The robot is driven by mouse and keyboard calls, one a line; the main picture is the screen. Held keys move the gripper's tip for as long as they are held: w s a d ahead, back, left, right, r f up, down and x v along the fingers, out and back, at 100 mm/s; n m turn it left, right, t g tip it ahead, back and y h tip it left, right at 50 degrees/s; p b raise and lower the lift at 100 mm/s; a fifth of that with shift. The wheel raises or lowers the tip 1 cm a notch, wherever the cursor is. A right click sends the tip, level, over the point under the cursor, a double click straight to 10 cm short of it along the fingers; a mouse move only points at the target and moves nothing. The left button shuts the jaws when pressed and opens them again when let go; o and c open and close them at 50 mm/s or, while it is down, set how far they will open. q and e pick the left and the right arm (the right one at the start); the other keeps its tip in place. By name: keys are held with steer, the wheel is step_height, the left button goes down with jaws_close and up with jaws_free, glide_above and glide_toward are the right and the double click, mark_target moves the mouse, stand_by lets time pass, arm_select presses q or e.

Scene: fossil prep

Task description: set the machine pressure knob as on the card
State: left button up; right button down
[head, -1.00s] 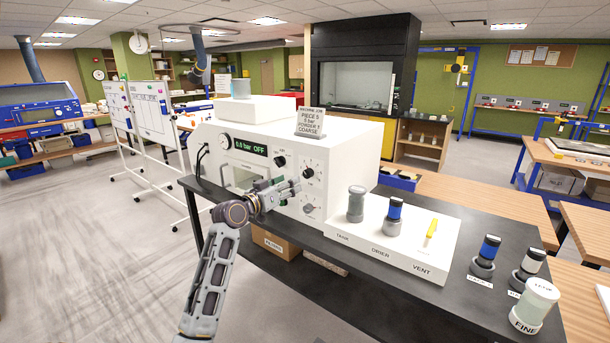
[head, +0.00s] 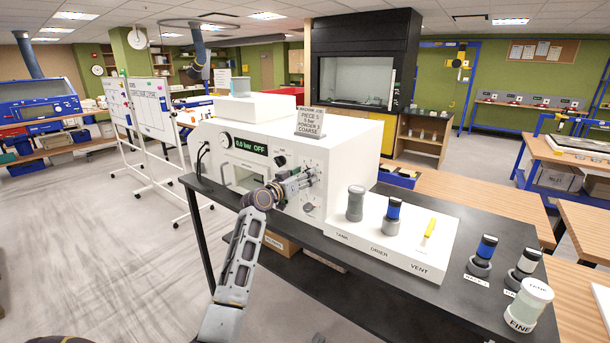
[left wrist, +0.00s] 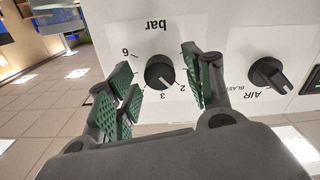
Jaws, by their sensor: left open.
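The white machine (head: 345,140) stands on the black bench, its display (head: 250,146) reading "bar OFF" after a small number. The card (head: 310,122) stands on top and mentions a piece, a bar value, powder and COARSE; its bar digit is too small to be sure of. My left gripper (head: 306,178) is at the machine's front panel, covering the pressure knob in the head view. In the left wrist view the dark pressure knob (left wrist: 159,72) sits between the open green-padded fingers, without clear contact. Its scale appears upside down; the pointer faces the 2–3 side. My right gripper is not in view.
An AIR BLAST knob (left wrist: 268,74) is beside the pressure knob. To the right, a white block (head: 385,238) carries the TANK, DRIER and VENT fittings. Several jars, including FINE (head: 530,305), stand on the bench's right end.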

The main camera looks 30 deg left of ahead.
arm_select(q)
steer(key=shift+w, duration=0.35)
steer(key=c, duration=1)
steer(key=shift+c, duration=0.2)
